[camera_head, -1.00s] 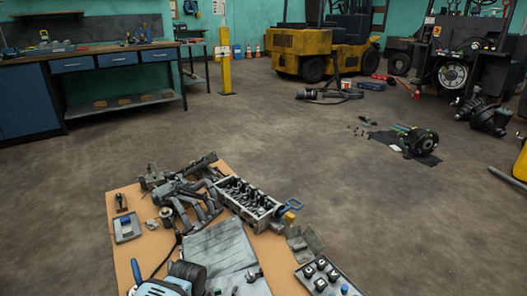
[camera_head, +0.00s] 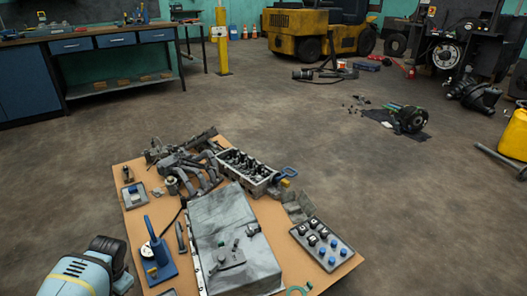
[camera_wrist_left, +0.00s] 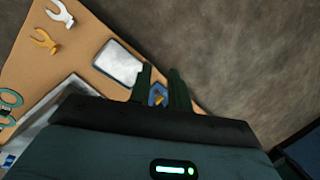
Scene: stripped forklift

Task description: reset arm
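My left arm (camera_head: 85,272) comes in at the lower left in the head view, left of the tan tabletop (camera_head: 137,220); its gripper is hidden or out of frame there. In the left wrist view the two dark fingers of my left gripper (camera_wrist_left: 161,88) stand apart. A small blue and yellow thing (camera_wrist_left: 157,96) shows between them; it seems to lie beyond the fingers, at the tabletop's edge. My right gripper is in neither view.
The tabletop carries an engine block (camera_head: 247,172), a grey metal cover (camera_head: 225,215), a blue upright tool (camera_head: 158,262) and a tray of sockets (camera_head: 322,244). Open floor (camera_head: 400,200) lies to the right. A workbench (camera_head: 85,45) and yellow forklift (camera_head: 310,28) stand behind.

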